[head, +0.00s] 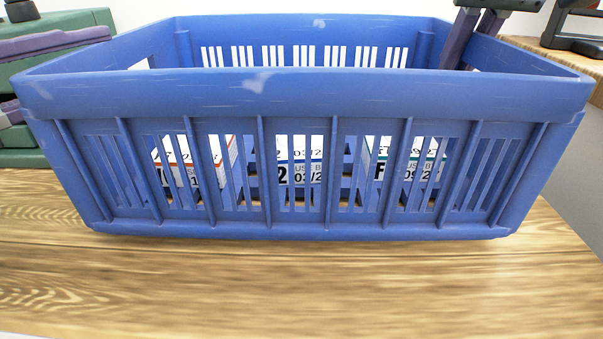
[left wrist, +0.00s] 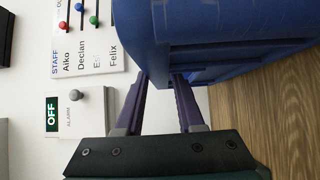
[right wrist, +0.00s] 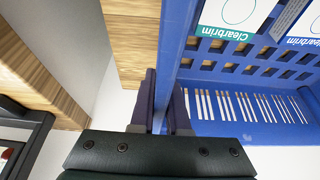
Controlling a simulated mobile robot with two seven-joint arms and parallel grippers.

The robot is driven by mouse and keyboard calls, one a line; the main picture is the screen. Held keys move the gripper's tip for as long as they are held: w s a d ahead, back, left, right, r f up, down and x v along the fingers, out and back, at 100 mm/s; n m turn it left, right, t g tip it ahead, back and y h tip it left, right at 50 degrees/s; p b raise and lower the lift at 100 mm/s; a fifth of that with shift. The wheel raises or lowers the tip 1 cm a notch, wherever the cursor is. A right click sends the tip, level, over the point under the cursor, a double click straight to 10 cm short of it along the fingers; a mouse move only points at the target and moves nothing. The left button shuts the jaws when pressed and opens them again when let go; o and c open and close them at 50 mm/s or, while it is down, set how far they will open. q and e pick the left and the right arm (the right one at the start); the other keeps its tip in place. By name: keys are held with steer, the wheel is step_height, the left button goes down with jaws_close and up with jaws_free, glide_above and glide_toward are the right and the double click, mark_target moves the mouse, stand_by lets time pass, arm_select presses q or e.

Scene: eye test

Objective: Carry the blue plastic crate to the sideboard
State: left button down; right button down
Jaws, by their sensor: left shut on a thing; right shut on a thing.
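The blue plastic crate (head: 300,85) fills the middle of the head view, upright and level over a wooden top. I cannot tell whether its base touches the wood. Several white labelled cartons (head: 293,170) show through its slats; cartons marked Clearbrim (right wrist: 232,20) show in the right wrist view. My left gripper (head: 95,36) is at the crate's left side, partly hidden behind it; in the left wrist view its fingers are shut on the crate's wall (left wrist: 215,35). My right gripper (head: 475,35) is at the far right corner, its fingers shut on the wall (right wrist: 171,60).
The wooden top (head: 300,285) is bare in front of the crate. Another wooden surface (head: 570,60) at the right bears a dark framed object (head: 575,30). A white staff board (left wrist: 90,40) with coloured pegs and an alarm switch panel (left wrist: 80,112) reading OFF are on the wall.

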mark_target(488, 36)
arm_select(q)
steer(key=shift+f+b, duration=0.3)
steer(key=shift+f, duration=0.15)
arm_select(e)
steer(key=shift+f, duration=0.55)
arm_select(q)
steer(key=c, duration=0.9)
jaws_free()
steer(key=shift+r, duration=0.15)
arm_select(e)
steer(key=c, duration=1.3)
jaws_free()
steer(key=shift+r, duration=0.2)
arm_select(q)
steer(key=o, duration=0.4)
arm_select(e)
steer(key=o, duration=0.4)
steer(key=shift+r, duration=0.1)
steer(key=shift+s+r, duration=0.1)
steer(key=shift+r, duration=0.2)
steer(key=v, duration=1.1)
steer(key=shift+s+r, duration=0.1)
steer(key=shift+s, duration=0.05)
arm_select(q)
steer(key=v, duration=1.2)
